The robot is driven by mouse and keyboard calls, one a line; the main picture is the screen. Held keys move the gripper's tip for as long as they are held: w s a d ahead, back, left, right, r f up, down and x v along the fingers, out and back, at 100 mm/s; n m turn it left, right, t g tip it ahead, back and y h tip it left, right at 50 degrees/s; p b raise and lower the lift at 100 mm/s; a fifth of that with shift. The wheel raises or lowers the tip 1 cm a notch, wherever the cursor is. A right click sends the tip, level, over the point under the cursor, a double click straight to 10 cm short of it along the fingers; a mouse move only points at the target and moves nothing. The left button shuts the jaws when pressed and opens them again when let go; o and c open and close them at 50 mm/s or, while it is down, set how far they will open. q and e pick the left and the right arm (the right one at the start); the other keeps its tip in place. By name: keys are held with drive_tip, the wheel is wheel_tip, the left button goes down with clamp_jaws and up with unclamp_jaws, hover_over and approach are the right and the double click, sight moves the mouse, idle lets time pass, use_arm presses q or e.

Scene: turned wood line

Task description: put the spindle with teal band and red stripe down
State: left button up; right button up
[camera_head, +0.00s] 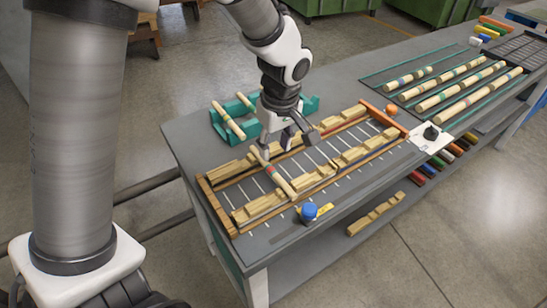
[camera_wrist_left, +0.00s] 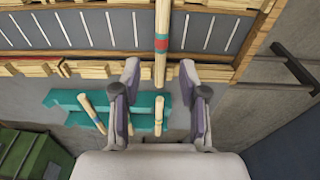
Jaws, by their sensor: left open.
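The spindle with teal band and red stripe (camera_head: 273,174) is pale wood and lies across the notched wooden rack (camera_head: 205,193) near its left end. In the left wrist view the spindle (camera_wrist_left: 161,25) runs up from between the fingers, with its teal and red marks in sight. My left gripper (camera_head: 286,140) is open at the spindle's far end. In the left wrist view the fingers (camera_wrist_left: 160,72) stand apart on both sides of that end, with gaps visible. The spindle's near end rests on the front notched rail. My right gripper is not in view.
A blue-topped item (camera_head: 309,211) stands at the front edge. An orange ball (camera_head: 392,109) is by the rack's right end. Several long banded spindles (camera_head: 460,90) lie farther right.

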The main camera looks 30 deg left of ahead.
use_arm(q)
drive_tip(key=r, duration=0.5)
drive_tip(key=shift+s+d, duration=0.15)
drive_tip(key=shift+d, duration=0.15)
